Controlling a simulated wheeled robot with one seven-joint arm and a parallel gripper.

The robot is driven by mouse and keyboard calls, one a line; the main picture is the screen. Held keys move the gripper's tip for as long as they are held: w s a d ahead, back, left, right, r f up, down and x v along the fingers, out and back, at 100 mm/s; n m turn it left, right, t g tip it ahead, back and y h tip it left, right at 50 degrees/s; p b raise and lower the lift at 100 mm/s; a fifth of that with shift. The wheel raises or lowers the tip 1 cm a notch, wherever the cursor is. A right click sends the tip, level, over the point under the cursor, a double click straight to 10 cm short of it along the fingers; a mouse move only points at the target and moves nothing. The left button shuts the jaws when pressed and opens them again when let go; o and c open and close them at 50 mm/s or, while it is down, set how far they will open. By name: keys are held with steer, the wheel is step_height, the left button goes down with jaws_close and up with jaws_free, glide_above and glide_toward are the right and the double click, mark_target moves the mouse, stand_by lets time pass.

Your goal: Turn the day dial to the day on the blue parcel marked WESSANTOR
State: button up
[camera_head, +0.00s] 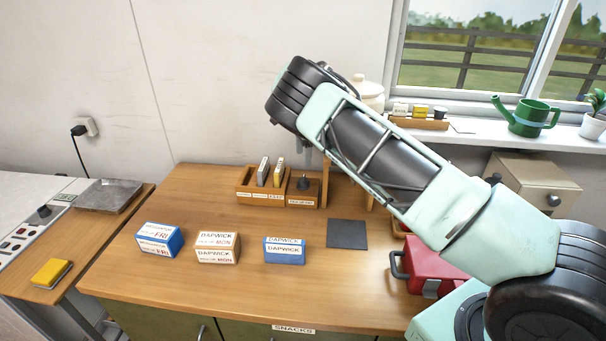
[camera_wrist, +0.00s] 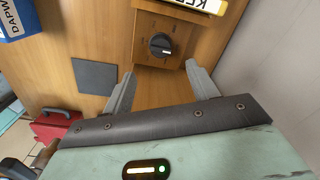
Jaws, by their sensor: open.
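The blue parcel (camera_head: 160,240) at the left of the wooden counter has a white label reading FRI in red; its small name line looks like WESSANTOR but is blurred. The day dial (camera_wrist: 160,45) is a round black knob with a pale mark on a wooden block; its day lettering is too small to read. It also shows in the head view (camera_head: 304,183), below my arm. My gripper (camera_wrist: 160,69) is open and empty, its fingertips apart on either side of the block's near edge, short of the knob. In the head view my arm mostly hides it.
A brown parcel (camera_head: 217,247) reads DAPWICK MON, and another blue parcel (camera_head: 285,251) reads DAPWICK. A wooden card holder (camera_head: 247,188) adjoins the dial block. A dark square mat (camera_head: 347,234) and a red case (camera_head: 434,268) lie to the right. The counter's front middle is clear.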

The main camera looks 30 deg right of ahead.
mark_target(303, 178)
steer(key=f+p, duration=0.1)
steer(key=f, duration=0.2)
steer(key=f+p, duration=0.1)
steer(key=f, duration=0.3)
steer(key=f+p, duration=0.1)
steer(key=f, duration=0.2)
steer(key=shift+w+f, duration=0.25)
steer(key=shift+w, duration=0.05)
steer(key=c, duration=1)
